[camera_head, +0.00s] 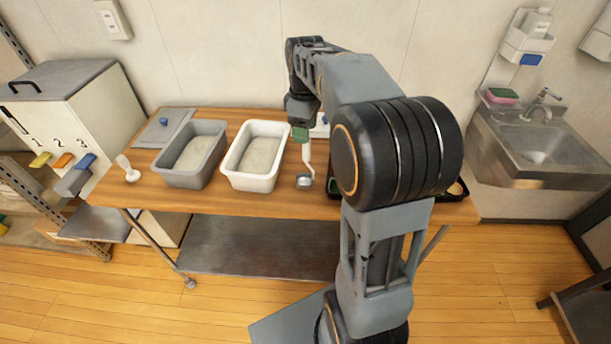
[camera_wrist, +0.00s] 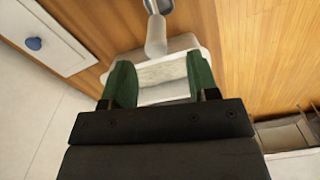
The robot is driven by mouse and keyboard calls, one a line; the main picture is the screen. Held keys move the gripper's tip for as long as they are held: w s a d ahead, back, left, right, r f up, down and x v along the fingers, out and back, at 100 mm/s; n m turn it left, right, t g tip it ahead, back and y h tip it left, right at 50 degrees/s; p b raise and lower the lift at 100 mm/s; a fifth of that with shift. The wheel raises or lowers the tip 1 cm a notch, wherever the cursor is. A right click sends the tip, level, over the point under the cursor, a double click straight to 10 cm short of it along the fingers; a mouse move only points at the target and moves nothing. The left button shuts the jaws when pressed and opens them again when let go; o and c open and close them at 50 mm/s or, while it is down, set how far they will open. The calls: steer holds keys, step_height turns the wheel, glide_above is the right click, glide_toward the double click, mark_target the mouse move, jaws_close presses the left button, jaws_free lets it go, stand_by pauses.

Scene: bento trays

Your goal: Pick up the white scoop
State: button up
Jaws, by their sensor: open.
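A white scoop (camera_head: 129,170) lies at the left end of the wooden table, left of the grey tub. My gripper (camera_head: 301,134) is above the table near the white tub's right back corner. In the wrist view its green fingers (camera_wrist: 160,84) are apart, with nothing held between them. The white tub (camera_wrist: 185,45) shows below and beyond them.
The grey tub (camera_head: 166,178) and white tub (camera_head: 232,180) both hold white grains. A grey lid (camera_head: 180,117) with a blue knob lies at the back left. A dark tray (camera_head: 457,197) is partly hidden behind my arm. A cabinet stands left, a sink right.

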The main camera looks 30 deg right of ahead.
mark_target(305, 147)
steer(key=shift+w+d+f, duration=0.1)
steer(key=shift+w+f, duration=0.05)
steer(key=shift+f, duration=3.15)
steer(key=shift+c, duration=0.3)
jaws_close()
